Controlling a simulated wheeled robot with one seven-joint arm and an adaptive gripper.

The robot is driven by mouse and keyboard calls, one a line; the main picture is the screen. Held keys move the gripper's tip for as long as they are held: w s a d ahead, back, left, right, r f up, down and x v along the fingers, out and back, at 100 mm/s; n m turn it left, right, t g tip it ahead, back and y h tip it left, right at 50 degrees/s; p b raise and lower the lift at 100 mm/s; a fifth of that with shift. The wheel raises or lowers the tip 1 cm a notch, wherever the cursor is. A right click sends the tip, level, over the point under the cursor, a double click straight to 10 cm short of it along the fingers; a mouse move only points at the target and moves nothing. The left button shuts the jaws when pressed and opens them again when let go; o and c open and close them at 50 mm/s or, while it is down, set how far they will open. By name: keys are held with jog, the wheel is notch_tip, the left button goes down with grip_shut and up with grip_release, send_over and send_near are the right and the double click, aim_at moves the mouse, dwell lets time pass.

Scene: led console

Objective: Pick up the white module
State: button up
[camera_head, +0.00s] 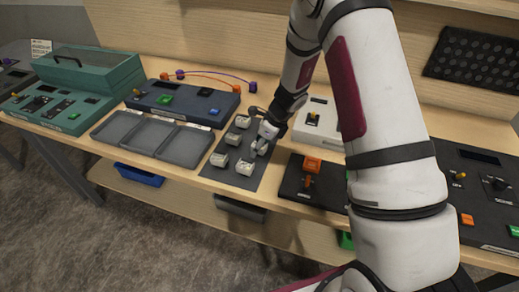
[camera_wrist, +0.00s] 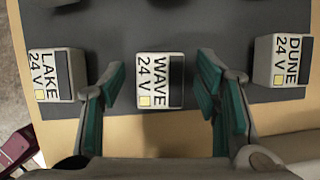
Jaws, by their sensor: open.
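Several white modules with black lettering stand on a dark grey mat (camera_wrist: 210,25). In the wrist view, the module marked WAVE 24 V (camera_wrist: 160,80) is in the middle. The LAKE 24 V module (camera_wrist: 56,76) is at the left and the DUNE 24 V module (camera_wrist: 283,60) at the right. My gripper (camera_wrist: 161,66) is open, its teal-padded fingers to either side of the WAVE module with gaps on both sides. I cannot tell if the fingers are down at its level. In the head view, my gripper (camera_head: 263,143) is over the right side of the mat, partly hiding a module.
A grey three-part tray (camera_head: 152,136) lies left of the mat, with a dark blue console (camera_head: 183,103) behind it. A black panel with an orange switch (camera_head: 305,178) and a white device (camera_head: 318,122) stand at the right. The table's front edge is close.

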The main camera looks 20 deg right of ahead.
jog(key=c, duration=1.3)
jog(key=shift+o, duration=0.2)
jog(key=shift+r, duration=0.15)
